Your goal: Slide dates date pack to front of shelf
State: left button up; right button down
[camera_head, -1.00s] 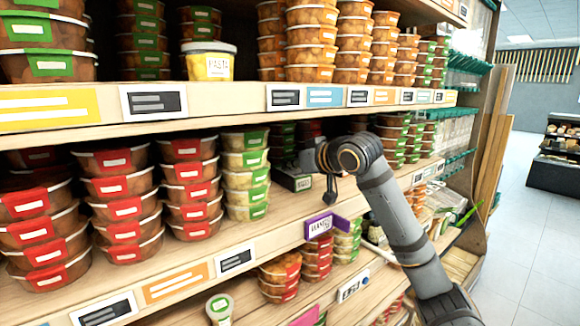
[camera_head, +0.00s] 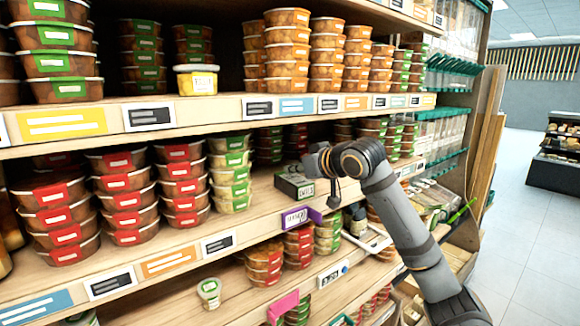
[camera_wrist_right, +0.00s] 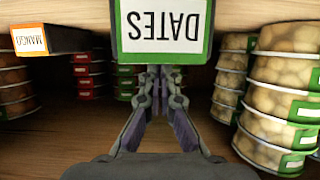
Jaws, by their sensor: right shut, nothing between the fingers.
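The date pack (camera_head: 290,184) is a dark box with a green edge and a white label. It lies on the middle shelf close to the front edge, right of the green-labelled tub stack. In the right wrist view the pack (camera_wrist_right: 160,32) shows its white "DATES" label upside down. My right gripper (camera_wrist_right: 160,80) is shut and empty, its fingertips at the pack's edge in that view; I cannot tell whether they touch. In the head view the right gripper (camera_head: 312,164) is over the pack's back part, partly hidden by its own wrist. My left gripper is not in view.
Red-labelled tub stacks (camera_head: 125,200) and a green-labelled stack (camera_head: 230,175) stand left of the pack. A purple tag (camera_head: 297,217) sits on the shelf edge. The upper shelf (camera_head: 200,112) is close above. A "MANGO" pack (camera_wrist_right: 38,41) shows in the wrist view.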

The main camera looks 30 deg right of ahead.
aim_at(305, 184)
jog(key=shift+w+d+r+p, duration=0.1)
jog(key=shift+w+r+p, duration=0.25)
jog(key=shift+p, duration=0.65)
jog(key=shift+s+f+b, duration=0.45)
jog(key=shift+s+b, duration=0.4)
jog(key=shift+b, duration=0.2)
jog(key=s+b, duration=0.2)
jog(key=s, duration=0.1)
jog(key=shift+s+r+b, duration=0.1)
jog(key=shift+s+b, duration=0.2)
jog(key=shift+b, duration=0.1)
pick_arm(q)
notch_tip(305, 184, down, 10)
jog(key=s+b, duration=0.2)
jog(key=b, duration=0.5)
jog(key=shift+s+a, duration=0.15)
pick_arm(e)
jog(key=s, duration=0.7)
jog(key=shift+s+d+r, duration=0.2)
jog(key=shift+d+r, duration=0.1)
jog(key=shift+d, duration=0.05)
jog(key=shift+a, duration=0.1)
